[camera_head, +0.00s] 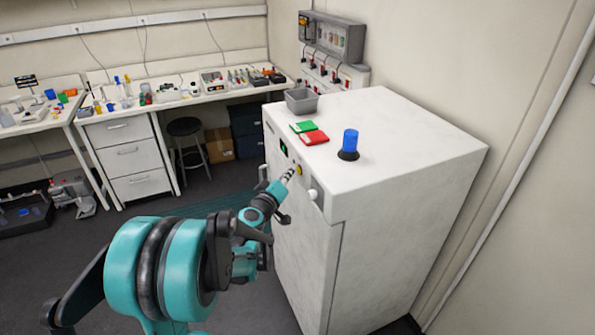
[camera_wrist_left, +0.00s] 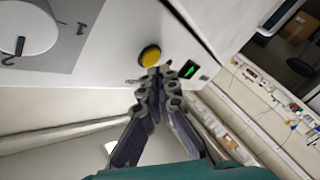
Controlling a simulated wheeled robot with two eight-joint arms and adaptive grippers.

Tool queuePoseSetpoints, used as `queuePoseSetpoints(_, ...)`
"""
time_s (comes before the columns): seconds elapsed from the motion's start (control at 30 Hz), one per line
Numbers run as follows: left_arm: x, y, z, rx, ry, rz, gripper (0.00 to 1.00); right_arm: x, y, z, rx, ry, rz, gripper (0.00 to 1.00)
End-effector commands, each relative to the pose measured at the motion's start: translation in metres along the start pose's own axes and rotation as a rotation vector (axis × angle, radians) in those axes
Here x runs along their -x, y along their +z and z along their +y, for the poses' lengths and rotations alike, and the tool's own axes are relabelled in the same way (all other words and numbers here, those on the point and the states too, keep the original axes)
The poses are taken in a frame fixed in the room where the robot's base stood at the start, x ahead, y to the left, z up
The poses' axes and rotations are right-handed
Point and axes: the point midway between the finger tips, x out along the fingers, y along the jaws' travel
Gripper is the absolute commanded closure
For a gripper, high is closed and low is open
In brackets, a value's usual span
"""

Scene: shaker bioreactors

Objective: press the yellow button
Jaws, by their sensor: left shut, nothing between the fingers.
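The yellow button (camera_head: 299,170) is a small round knob on the front panel of a white cabinet (camera_head: 400,140), near its top edge. In the left wrist view the yellow button (camera_wrist_left: 149,55) is just beyond my fingertips. My left gripper (camera_head: 289,174) is shut with nothing between its fingers, close in front of the button. In the left wrist view its fingertips (camera_wrist_left: 155,75) lie at the button's lower edge; I cannot tell if they touch it. My right gripper is not in view.
A green display (camera_head: 284,147) and a white knob (camera_head: 313,194) flank the button. A blue-topped item (camera_head: 350,142), red block (camera_head: 314,137), green block (camera_head: 303,126) and grey bin (camera_head: 301,100) sit on the cabinet. Cluttered benches and a stool (camera_head: 187,130) stand behind.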

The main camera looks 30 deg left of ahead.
Motion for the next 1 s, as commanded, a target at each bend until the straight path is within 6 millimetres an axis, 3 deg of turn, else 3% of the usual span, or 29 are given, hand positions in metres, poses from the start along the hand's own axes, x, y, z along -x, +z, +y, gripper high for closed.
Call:
queuePoseSetpoints(0.5, 0.036, -0.026, -0.026, 0.001, -0.001, 0.003, 1.00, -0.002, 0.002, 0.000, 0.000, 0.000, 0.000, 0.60)
queuePoseSetpoints(1.0, 0.038, -0.028, -0.028, 0.000, 0.000, 0.001, 1.00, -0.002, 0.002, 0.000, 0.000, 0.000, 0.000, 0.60)
